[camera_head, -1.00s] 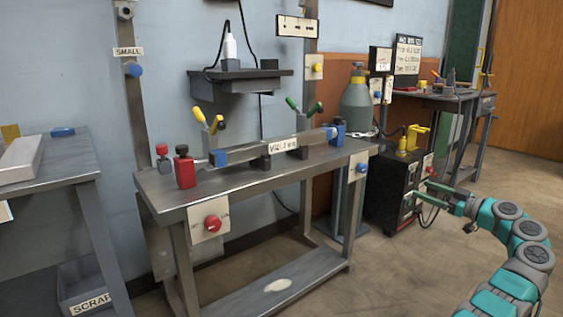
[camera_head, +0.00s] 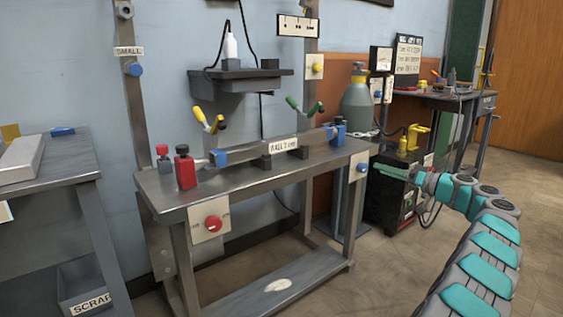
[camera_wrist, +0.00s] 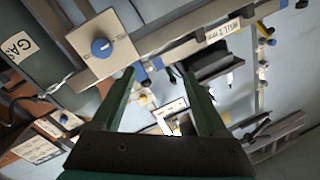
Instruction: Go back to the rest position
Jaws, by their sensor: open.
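My gripper (camera_head: 392,171) is at the right of the head view, in front of the dark welding machine and right of the steel workbench (camera_head: 165,196). In the wrist view my gripper (camera_wrist: 160,72) shows two dark green fingers spread apart with nothing between them. The fingers look clear of the bench and of the things on it. My teal and grey arm runs down to the lower right of the head view.
A tube with a paper label (camera_head: 283,145) lies in clamps on the bench. A grey gas cylinder (camera_head: 358,108) stands behind my gripper, and a black machine (camera_head: 385,197) stands below it. A side table (camera_head: 50,170) is at the left. The floor at the right is open.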

